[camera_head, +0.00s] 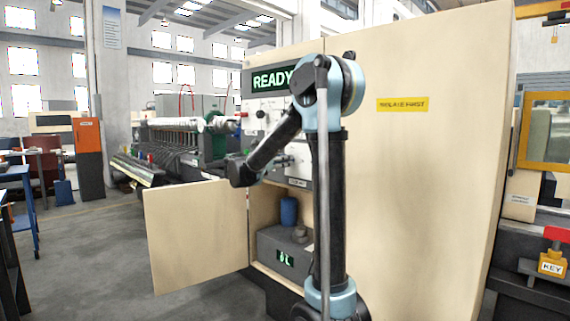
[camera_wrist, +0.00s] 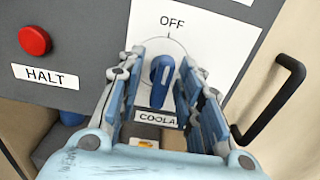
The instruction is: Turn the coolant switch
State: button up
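The coolant switch (camera_wrist: 161,78) is a blue rotary knob on a white plate in the wrist view. "OFF" is printed above it, and a partly covered "COOLA…" label sits below it. The knob's long grip stands roughly upright, towards OFF. My gripper (camera_wrist: 163,62) is open, with one finger on each side of the knob. A gap shows beside the knob on both sides, and I cannot tell how far the fingertips are from the plate. In the head view my arm hides the switch, and the gripper is not clearly seen.
A red HALT button (camera_wrist: 34,40) is left of the switch, and a black handle (camera_wrist: 272,97) is at right. In the head view an open cabinet door (camera_head: 197,235) hangs below the panel, beside a grey box (camera_head: 283,248). A READY display (camera_head: 271,80) glows green.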

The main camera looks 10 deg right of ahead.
jog(key=shift+w+d, duration=0.3)
jog(key=shift+d, duration=0.15)
grip_shut()
